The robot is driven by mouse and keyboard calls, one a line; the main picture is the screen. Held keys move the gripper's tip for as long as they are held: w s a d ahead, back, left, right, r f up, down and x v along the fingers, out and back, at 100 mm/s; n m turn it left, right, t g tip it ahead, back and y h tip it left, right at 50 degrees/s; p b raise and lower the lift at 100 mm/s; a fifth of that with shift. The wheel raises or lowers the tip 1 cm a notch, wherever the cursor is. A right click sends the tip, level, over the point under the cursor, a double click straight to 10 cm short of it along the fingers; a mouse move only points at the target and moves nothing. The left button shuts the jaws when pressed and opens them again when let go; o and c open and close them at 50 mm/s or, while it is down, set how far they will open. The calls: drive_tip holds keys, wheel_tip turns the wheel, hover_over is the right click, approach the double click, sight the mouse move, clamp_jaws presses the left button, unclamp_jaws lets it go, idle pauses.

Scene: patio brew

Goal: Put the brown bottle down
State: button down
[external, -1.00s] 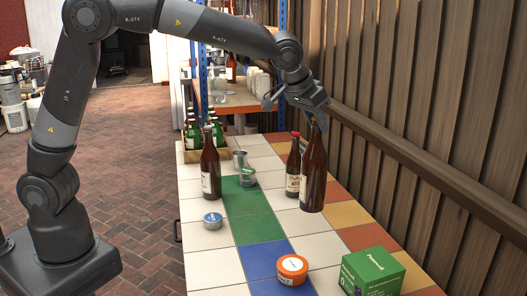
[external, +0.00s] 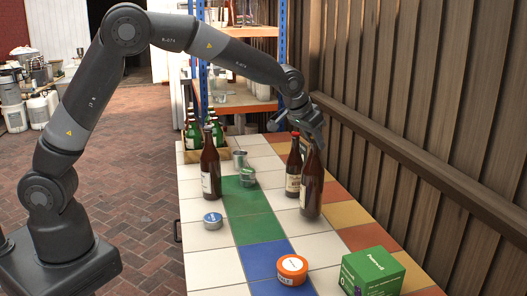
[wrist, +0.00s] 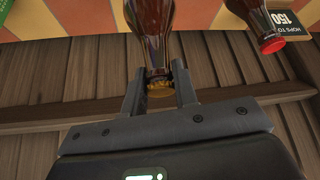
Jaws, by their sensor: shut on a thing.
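The brown bottle (external: 311,190) is upright at the right side of the tiled table (external: 215,268). Its base is at or very near the tiles; I cannot tell if it touches. My gripper (external: 315,146) is above it and shut on its neck. In the wrist view, my gripper's fingers (wrist: 159,88) close on both sides of the bottle's (wrist: 152,25) capped top. The held bottle's lower part is out of the wrist view.
A labelled brown bottle (external: 293,172) with a red cap (wrist: 271,43) stands close beside it. Another brown bottle (external: 210,170), cans, an orange-lidded tin (external: 292,268) and a green box (external: 372,272) share the table. A wooden wall (external: 440,110) with a rail runs along the right.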

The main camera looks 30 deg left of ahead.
drive_tip(key=shift+f, duration=0.95)
drive_tip(key=c, duration=1.1)
unclamp_jaws()
drive_tip(key=shift+c, duration=0.2)
